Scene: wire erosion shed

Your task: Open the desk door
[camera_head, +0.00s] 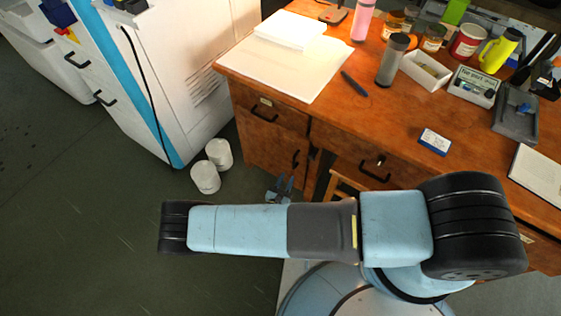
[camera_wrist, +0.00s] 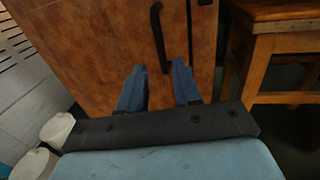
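The wooden desk door (camera_head: 262,157) is below the left drawer of the desk and looks shut. Its dark vertical bar handle (camera_head: 295,159) is near the door's right edge. In the wrist view the door (camera_wrist: 90,50) fills the upper middle, with the handle (camera_wrist: 157,35) in front of it. My gripper (camera_wrist: 158,66) is open, its two blue fingers apart and pointing at the door. The handle's lower end appears between the fingertips; contact and depth cannot be told. In the head view my gripper (camera_head: 282,186) is low before the door, partly hidden by my arm.
A wooden stool (camera_wrist: 275,45) stands right of the door. Two white containers (camera_head: 212,168) stand on the floor to the left, beside a white and blue cabinet (camera_head: 160,75). The desktop (camera_head: 330,115) holds papers, jars and boxes. The floor at left front is clear.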

